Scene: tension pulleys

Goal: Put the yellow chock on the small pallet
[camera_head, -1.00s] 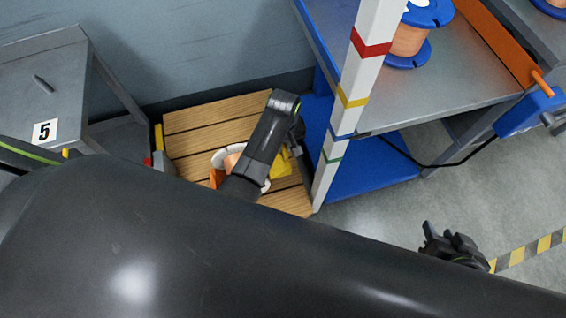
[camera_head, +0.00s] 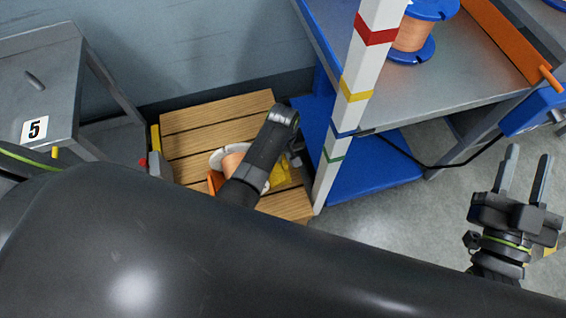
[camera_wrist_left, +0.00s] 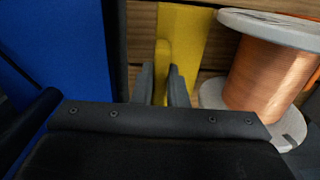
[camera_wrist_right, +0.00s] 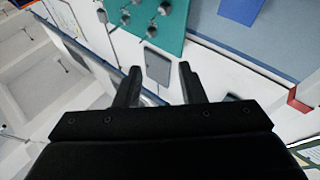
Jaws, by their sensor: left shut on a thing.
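The yellow chock (camera_wrist_left: 183,38) shows in the left wrist view, with its upright part between my left gripper's fingers (camera_wrist_left: 163,85). My left gripper is shut on it. In the head view the chock (camera_head: 283,175) is mostly hidden behind my left arm, beside a copper spool (camera_head: 228,160). The small wooden pallet (camera_head: 205,118) lies on the floor below; the chock is over or on its right part, and I cannot tell whether it touches the slats. My right gripper (camera_head: 525,172) is at the right of the head view, open and empty. It also shows open in the right wrist view (camera_wrist_right: 160,85).
The spool (camera_wrist_left: 268,70) stands close to the right of the chock. A striped white post (camera_head: 350,105) and a blue shelf base (camera_head: 370,170) border the pallet on the right. A grey table marked 5 (camera_head: 70,75) stands at the left. My arm covers the foreground.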

